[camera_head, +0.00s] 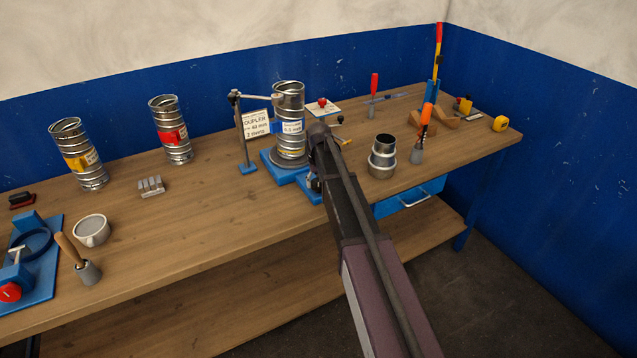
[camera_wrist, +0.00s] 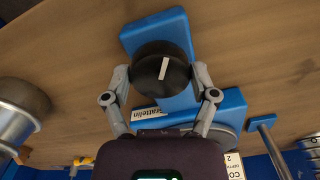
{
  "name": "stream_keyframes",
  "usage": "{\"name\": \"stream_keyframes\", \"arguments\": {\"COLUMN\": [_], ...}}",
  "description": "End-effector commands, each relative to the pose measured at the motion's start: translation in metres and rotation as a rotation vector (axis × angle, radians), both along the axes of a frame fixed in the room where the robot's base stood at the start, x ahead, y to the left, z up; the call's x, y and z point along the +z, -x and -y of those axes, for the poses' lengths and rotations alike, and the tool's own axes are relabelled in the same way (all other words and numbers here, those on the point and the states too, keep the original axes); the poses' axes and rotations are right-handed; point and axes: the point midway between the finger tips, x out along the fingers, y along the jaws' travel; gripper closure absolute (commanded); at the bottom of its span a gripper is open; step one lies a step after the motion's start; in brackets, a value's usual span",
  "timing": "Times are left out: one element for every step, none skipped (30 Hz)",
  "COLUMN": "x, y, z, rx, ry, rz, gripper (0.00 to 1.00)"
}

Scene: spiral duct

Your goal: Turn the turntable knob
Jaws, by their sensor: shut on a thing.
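The black round knob (camera_wrist: 176,82) with a white pointer line sits on a blue block (camera_wrist: 158,29) in the wrist view. My gripper (camera_wrist: 161,75) has one finger on each side of the knob and is shut on it. The pointer stands nearly upright, tilted slightly right at its top. In the head view the turntable's blue base (camera_head: 270,161) carries an upright metal spiral duct (camera_head: 289,103) with a blue-and-white label. My arm hides the knob there, and my gripper is mostly hidden at the base's right front.
A stand (camera_head: 242,138) with an arm reaches the duct from the left, beside a coupler sign (camera_head: 256,124). Stacked metal couplers (camera_head: 382,158) stand right of my arm. The bench middle left is fairly clear.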

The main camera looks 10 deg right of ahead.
Motion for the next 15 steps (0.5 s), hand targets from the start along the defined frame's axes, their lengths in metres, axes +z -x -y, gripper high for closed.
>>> {"name": "stream_keyframes", "arguments": {"x": [-0.0002,-0.0002,-0.0002,-0.0002,-0.0002,-0.0002,-0.0003,-0.0003,-0.0003,-0.0003,-0.0003,-0.0003,-0.0003,-0.0003,-0.0003], "y": [0.0005,0.0006,0.0006,0.0006,0.0006,0.0007,0.0007,0.0007,0.0007,0.0007,0.0007,0.0007,0.0008,0.0008,0.0008], "z": [-0.0008,-0.0008,-0.0008,-0.0008,-0.0008,-0.0008,-0.0008,-0.0008,-0.0008,-0.0008,-0.0008,-0.0008,-0.0008,-0.0009,-0.0008], "rx": [0.002,0.003,0.005,0.006,0.007,0.009,0.011,0.013,0.016,0.019,0.022,0.028,0.033,0.04,0.05], "ry": [-0.002,-0.002,-0.002,-0.002,-0.002,-0.002,-0.002,-0.002,-0.002,-0.002,-0.002,-0.002,-0.002,-0.002,-0.002], "rz": [-0.001,-0.001,-0.001,-0.001,-0.001,-0.001,-0.001,-0.001,-0.001,-0.001,-0.001,-0.002,-0.002,-0.002,-0.002], "gripper": [0.72,0.72,0.72,0.72,0.72,0.72,0.72,0.72,0.72,0.72,0.72,0.72,0.72,0.72,0.72]}}
